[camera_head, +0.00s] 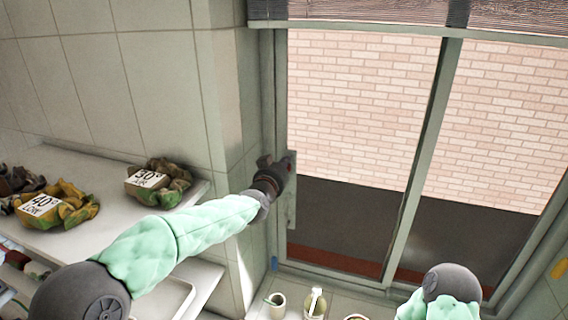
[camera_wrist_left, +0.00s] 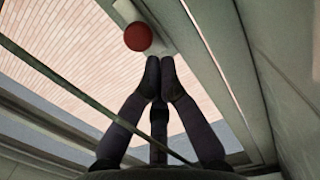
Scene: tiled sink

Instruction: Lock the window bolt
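The window bolt shows in the left wrist view as a round red knob (camera_wrist_left: 138,37) beside a pale plate (camera_wrist_left: 163,42) on the window frame. My left gripper (camera_wrist_left: 160,68) has its fingertips together with nothing visible between them. The knob appears just beyond the fingertips and slightly to the left; I cannot tell whether they touch. In the head view my left gripper (camera_head: 276,172) is at the left window frame, in front of the light bolt plate (camera_head: 291,205), and hides much of the bolt. My right gripper is not in view.
A window (camera_head: 360,100) with a middle upright looks onto a brick wall. A cup (camera_head: 276,305) and a bottle (camera_head: 315,303) stand on the sill below. A tiled wall is close beside my left arm.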

